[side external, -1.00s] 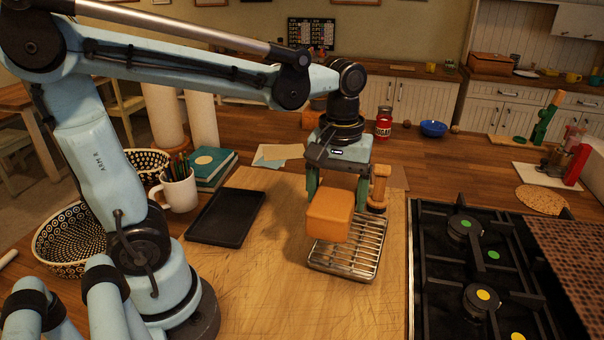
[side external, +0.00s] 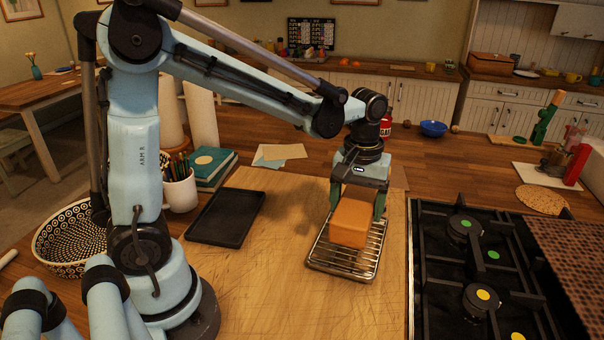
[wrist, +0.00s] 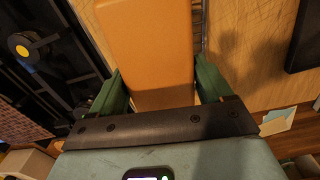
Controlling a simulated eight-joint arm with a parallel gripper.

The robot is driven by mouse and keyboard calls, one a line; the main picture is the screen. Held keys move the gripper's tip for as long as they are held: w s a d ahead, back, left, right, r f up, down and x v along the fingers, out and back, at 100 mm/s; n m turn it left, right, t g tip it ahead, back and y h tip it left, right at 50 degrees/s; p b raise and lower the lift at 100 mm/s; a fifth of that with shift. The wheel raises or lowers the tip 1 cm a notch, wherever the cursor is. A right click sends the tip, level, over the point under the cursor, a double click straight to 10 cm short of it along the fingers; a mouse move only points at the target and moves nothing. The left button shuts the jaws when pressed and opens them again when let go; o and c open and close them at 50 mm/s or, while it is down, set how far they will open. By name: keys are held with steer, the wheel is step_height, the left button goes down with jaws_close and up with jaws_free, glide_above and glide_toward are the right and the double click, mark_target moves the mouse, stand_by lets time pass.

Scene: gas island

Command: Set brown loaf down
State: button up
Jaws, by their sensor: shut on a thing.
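The brown loaf (side external: 350,223) is an orange-brown block in the side view, held between the fingers of my gripper (side external: 358,200). It is over the metal wire rack (side external: 344,262), covering its far part; whether it touches the bars I cannot tell. In the wrist view the loaf (wrist: 147,50) fills the middle, with the green fingers of my gripper (wrist: 157,88) shut on its two sides. The rack is mostly hidden behind the loaf in the wrist view.
The rack lies on a wooden board (side external: 275,290). A black tray (side external: 226,219) is to its left, and the black stove (side external: 465,270) is close on the right. Books (side external: 211,167), a pen mug (side external: 180,188) and a patterned basket (side external: 70,240) stand further left.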

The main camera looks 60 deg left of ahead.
steer(key=shift+w+a+f, duration=0.4)
steer(key=shift+a, duration=0.25)
steer(key=shift+f, duration=2.05)
steer(key=shift+f, duration=0.15)
steer(key=o, duration=1.3)
